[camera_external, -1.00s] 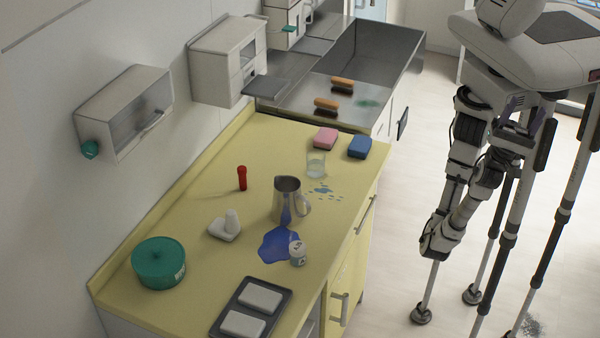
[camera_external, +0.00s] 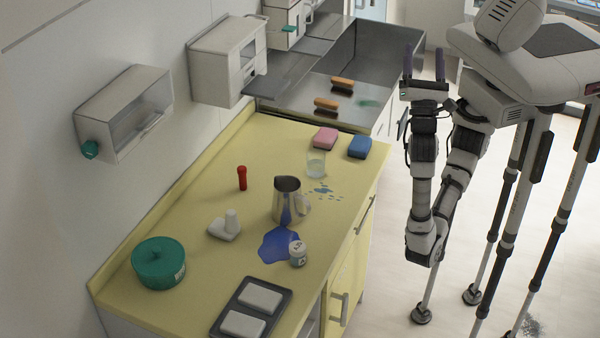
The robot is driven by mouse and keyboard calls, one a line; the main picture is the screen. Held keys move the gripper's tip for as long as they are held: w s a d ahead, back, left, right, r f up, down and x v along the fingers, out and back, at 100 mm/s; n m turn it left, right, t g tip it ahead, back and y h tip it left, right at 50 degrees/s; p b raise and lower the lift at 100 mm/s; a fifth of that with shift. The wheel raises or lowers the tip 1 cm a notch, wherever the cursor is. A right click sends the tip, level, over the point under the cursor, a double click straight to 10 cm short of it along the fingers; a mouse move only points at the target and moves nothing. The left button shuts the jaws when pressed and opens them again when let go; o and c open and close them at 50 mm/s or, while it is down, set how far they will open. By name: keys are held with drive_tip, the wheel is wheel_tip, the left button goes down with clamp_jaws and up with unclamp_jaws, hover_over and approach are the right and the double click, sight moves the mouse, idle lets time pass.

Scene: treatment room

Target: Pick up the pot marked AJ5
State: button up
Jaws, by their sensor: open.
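A green lidded pot (camera_external: 157,268) stands upright at the near left of the yellow counter, with a small pale label on its side. A small white pot (camera_external: 298,256) with dark marks stands on the counter at the edge of a blue patch. The writing on both is too small to read, so I cannot tell which is AJ5. My gripper (camera_external: 424,60) is raised to the right of the counter, fingers pointing up, open and empty. It is far from both pots and touches nothing.
The yellow counter (camera_external: 190,200) also holds a metal jug (camera_external: 287,205), a red bottle (camera_external: 242,178), a white object (camera_external: 225,228), a glass (camera_external: 316,164), a dark tray (camera_external: 283,302), and pink (camera_external: 326,138) and blue (camera_external: 360,147) sponges. Wet spots (camera_external: 322,190) lie beside the jug.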

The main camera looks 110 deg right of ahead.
drive_tip(key=w+d+f+n+t+y+b, duration=0.1)
drive_tip(key=w+d+f+t+y, duration=0.2)
drive_tip(key=d, duration=0.4)
drive_tip(key=w+d+f+n+t+y+b, duration=0.1)
drive_tip(key=w+d+f+t, duration=0.1)
drive_tip(key=w+d+t, duration=0.4)
drive_tip(key=w+d+f+t+y+b, duration=0.1)
drive_tip(key=w+d+f+y+b, duration=0.1)
drive_tip(key=w+d+f+y, duration=0.55)
drive_tip(key=w+d+f+m+t+y+b, duration=0.15)
drive_tip(key=w+f, duration=0.25)
drive_tip(key=f, duration=0.5)
drive_tip(key=w+a+f+n+t+y, duration=0.1)
drive_tip(key=w+f+y, duration=0.3)
drive_tip(key=f, duration=0.5)
drive_tip(key=y+b, duration=0.2)
drive_tip(key=y, duration=0.7)
hover_over(297, 246)
wheel_tip(297, 246, down, 10)
drive_tip(key=f, duration=0.7)
drive_tip(key=shift+a+f, duration=0.3)
drive_tip(key=shift+d+f+p, duration=0.15)
drive_tip(key=shift+f+p, duration=0.35)
drive_tip(key=shift+f, duration=1.05)
drive_tip(key=shift+d+f+p, duration=0.15)
drive_tip(key=shift+f+p, duration=0.3)
drive_tip(key=shift+f, duration=1.05)
drive_tip(key=c, duration=1.1)
